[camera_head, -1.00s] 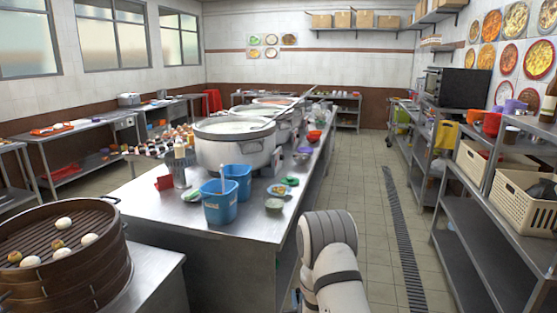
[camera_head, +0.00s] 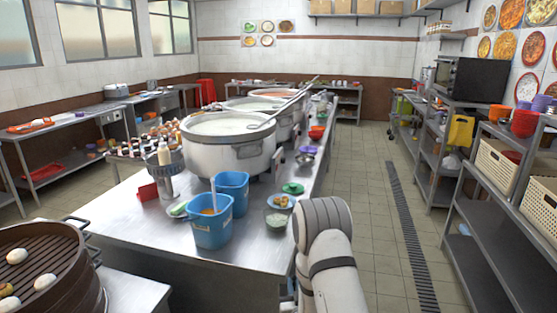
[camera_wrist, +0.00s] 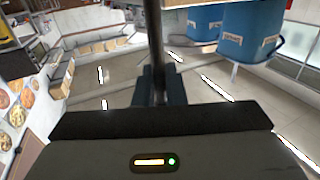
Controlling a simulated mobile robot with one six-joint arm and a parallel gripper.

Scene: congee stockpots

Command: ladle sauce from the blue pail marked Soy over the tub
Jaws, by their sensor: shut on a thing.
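Two blue pails stand at the near end of the steel counter in the head view: a front one (camera_head: 212,232) with a pale handle (camera_head: 213,194) standing in it, and one behind it (camera_head: 233,184). Their labels are too small to read, so I cannot tell which is Soy. Behind them is a big white stockpot (camera_head: 228,153) filled with white congee; I cannot tell whether it is the tub. In the wrist view my gripper (camera_wrist: 160,92) is shut on a dark upright rod (camera_wrist: 154,38), whose far end is out of frame. Pails (camera_wrist: 250,38) show at upper right.
A bamboo steamer with buns (camera_head: 55,285) stands at the near left. A plate of food (camera_head: 281,202) and a small bowl (camera_head: 276,224) sit right of the pails. Shelves with crates (camera_head: 497,165) line the right. The tiled aisle between is clear.

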